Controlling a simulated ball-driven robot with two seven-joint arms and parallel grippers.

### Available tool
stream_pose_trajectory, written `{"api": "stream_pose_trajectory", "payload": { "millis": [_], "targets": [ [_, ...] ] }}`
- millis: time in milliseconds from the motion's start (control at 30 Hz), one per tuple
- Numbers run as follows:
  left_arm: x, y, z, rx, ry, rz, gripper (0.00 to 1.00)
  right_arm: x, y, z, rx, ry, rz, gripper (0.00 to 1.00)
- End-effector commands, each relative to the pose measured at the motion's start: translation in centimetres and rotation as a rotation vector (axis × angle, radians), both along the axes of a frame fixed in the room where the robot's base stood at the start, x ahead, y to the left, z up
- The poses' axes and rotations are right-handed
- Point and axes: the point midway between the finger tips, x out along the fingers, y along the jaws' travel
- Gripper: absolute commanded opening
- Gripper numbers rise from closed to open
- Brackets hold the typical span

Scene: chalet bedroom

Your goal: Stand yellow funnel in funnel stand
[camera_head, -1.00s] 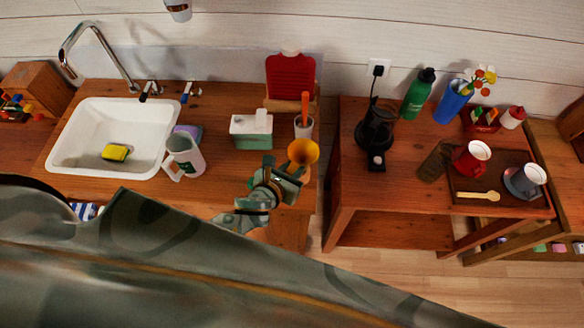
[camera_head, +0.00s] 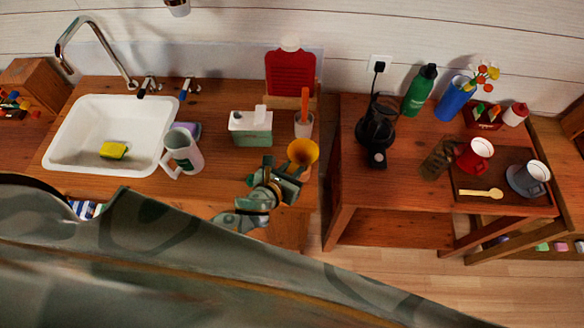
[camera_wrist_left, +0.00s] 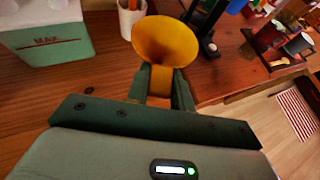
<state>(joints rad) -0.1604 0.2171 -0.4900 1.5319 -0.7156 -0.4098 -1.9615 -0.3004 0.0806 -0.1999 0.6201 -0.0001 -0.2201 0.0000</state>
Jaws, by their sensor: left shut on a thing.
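The yellow funnel (camera_head: 303,152) is held by my left gripper (camera_head: 290,177) above the front right part of the wooden counter. In the left wrist view the funnel (camera_wrist_left: 166,42) has its wide mouth toward the camera, and its narrower lower part lies between the two fingers (camera_wrist_left: 162,84). The tip of its spout is hidden. I cannot pick out the funnel stand for certain. A white cup (camera_head: 303,127) holding an orange-handled item is just behind the funnel. My right gripper is not in view.
A green and white box (camera_head: 251,127), marked MAX, stands left of the funnel. Farther left are a pitcher (camera_head: 183,152) and a sink (camera_head: 108,136). A red board (camera_head: 290,74) stands behind. Past a gap, a side table (camera_head: 400,189) holds a black coffee maker (camera_head: 377,128).

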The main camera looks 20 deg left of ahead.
Motion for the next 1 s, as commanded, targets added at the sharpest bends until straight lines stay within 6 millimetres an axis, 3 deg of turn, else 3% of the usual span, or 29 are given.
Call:
{"api": "stream_pose_trajectory", "payload": {
  "millis": [1000],
  "targets": [
    [0.0, 0.0, -3.2, -0.001, 0.000, 0.000, 0.01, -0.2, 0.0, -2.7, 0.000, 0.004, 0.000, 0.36]
  ]
}}
